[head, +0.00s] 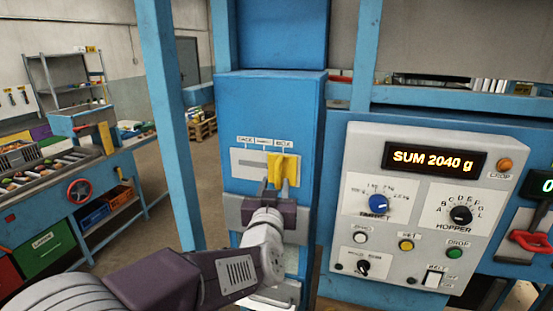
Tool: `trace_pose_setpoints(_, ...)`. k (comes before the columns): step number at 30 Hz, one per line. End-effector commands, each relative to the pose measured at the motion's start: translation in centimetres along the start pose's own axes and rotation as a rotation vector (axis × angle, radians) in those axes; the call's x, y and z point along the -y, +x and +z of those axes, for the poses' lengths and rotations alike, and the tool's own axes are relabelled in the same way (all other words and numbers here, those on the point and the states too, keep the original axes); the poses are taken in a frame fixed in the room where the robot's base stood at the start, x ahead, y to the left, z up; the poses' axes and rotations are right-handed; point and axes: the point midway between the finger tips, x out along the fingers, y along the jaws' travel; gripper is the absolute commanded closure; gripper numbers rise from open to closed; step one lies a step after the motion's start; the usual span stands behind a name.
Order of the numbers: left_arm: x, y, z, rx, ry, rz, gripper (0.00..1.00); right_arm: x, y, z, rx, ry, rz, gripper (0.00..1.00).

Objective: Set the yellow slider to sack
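The yellow slider (284,170) stands out from a pale plate (247,164) on the front of the blue column. It is at the right end of its track, under the label BOX (283,143). The label SACK (245,140) is at the left end, with a third label between them. My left gripper (274,187) reaches up from below, its dark fingertips at the lower part of the slider. The slider and wrist partly hide the fingers, so I cannot tell if they touch or grip it. My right gripper is out of view.
To the right, a grey control panel (338,225) has knobs, buttons and a display (433,160) reading SUM 2040 g. A red handle (531,241) is at the far right. A blue post (168,120) stands left of the column. A workbench (95,172) is further left.

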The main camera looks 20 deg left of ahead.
Motion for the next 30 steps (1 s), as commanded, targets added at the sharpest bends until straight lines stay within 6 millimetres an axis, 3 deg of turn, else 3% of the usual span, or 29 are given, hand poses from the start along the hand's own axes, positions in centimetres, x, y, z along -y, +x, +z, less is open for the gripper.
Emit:
trace_pose_setpoints(4, 0.1, 1.6, 0.0, 0.004, 0.003, -0.004, 0.64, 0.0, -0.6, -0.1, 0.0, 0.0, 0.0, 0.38)
trace_pose_setpoints(9, 0.2, 5.3, -0.1, 0.006, 0.003, -0.004, 0.64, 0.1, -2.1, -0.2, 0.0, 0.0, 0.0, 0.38)
trace_pose_setpoints(15, 0.1, 8.4, 0.0, 0.004, 0.002, -0.002, 0.64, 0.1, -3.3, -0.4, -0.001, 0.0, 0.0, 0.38)
trace_pose_setpoints(25, 0.1, 9.1, 0.3, 0.003, 0.002, 0.0, 0.64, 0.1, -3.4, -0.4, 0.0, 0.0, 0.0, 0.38)
trace_pose_setpoints(29, 0.1, 9.1, 0.3, 0.003, 0.002, 0.0, 0.97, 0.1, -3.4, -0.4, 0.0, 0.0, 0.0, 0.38)
trace_pose_setpoints(30, 0.1, 9.1, 0.3, 0.003, 0.002, -0.001, 1.0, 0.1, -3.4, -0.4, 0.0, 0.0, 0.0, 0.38)
